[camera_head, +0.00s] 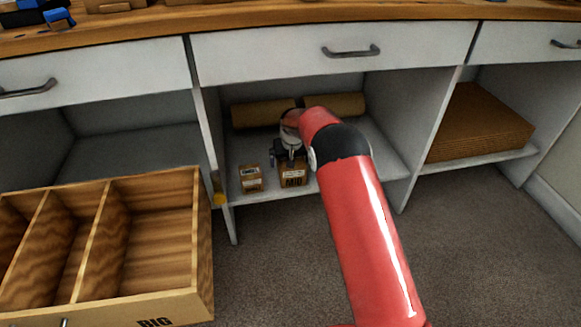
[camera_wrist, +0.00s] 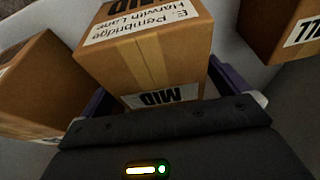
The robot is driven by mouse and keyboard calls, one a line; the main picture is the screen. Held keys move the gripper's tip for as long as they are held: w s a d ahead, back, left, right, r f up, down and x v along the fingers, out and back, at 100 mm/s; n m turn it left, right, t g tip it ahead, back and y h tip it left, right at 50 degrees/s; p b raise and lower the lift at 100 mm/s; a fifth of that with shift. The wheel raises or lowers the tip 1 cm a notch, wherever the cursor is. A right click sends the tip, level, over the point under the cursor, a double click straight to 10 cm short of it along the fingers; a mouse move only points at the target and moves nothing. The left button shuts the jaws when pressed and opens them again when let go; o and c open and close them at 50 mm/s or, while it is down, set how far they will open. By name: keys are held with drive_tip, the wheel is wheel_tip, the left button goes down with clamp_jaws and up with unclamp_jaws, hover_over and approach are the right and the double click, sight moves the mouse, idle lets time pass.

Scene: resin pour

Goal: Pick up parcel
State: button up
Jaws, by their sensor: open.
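A brown cardboard parcel (camera_head: 292,180) marked MID stands on the floor of the open middle compartment, at its front. In the wrist view the parcel (camera_wrist: 150,58) fills the middle and shows an address label and a MID label. My gripper (camera_wrist: 158,92) is open, with one purple finger on each side of this parcel. In the head view my gripper (camera_head: 286,160) is just above and behind the parcel, partly hidden by my arm. Whether the fingers touch the parcel I cannot tell.
A smaller parcel (camera_head: 251,180) stands just left of the MID parcel. Brown rolls (camera_head: 262,113) lie behind. White dividers flank the compartment, with a drawer (camera_head: 330,52) above. A wooden bin marked BIG (camera_head: 165,245) stands at left. Stacked cardboard (camera_head: 478,122) fills the right compartment.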

drive_tip(key=shift+w+f, duration=0.2)
drive_tip(key=shift+f, duration=0.3)
drive_tip(key=c, duration=1.3)
drive_tip(key=shift+r, duration=0.1)
